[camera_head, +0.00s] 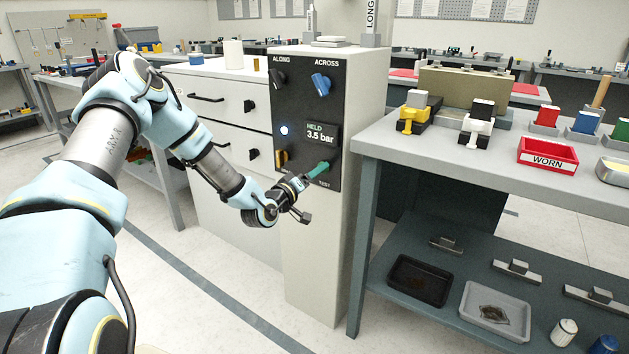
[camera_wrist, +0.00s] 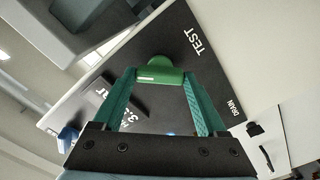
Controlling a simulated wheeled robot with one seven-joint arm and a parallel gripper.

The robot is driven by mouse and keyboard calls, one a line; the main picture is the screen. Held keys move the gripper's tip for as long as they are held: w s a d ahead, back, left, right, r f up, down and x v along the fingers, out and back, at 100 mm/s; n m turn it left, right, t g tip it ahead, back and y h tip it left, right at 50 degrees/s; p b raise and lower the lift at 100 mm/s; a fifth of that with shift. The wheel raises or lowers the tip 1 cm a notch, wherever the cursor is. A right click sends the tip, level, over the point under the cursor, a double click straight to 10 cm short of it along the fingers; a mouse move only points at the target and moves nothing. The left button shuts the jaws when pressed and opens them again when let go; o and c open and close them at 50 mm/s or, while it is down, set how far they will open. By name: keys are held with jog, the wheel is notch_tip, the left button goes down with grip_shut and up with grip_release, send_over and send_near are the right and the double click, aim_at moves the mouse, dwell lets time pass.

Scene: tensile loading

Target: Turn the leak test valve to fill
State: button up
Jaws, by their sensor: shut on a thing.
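The leak test valve is a green knob (camera_wrist: 160,74) on the dark control panel (camera_head: 300,100). In the wrist view it sits between my two teal fingers, with a short white mark on it. My gripper (camera_wrist: 159,76) is shut on the knob. In the head view my gripper (camera_head: 319,170) reaches the lower right of the panel and mostly hides the knob. The words TEST and DRAIN show in the wrist view; the fill label is not visible. The panel display (camera_head: 321,134) reads HELD 3.5 bar.
A grey bench (camera_head: 450,158) with fixtures and a red WORN tray (camera_head: 547,153) stands right.

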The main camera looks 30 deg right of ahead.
jog(key=shift+n+b, duration=1.4)
jog(key=shift+n, duration=2.6)
jog(key=o, duration=1.3)
jog(key=b+v, duration=0.1)
jog(key=v, duration=0.9)
jog(key=shift+s+a, duration=0.15)
jog(key=shift+a, duration=0.25)
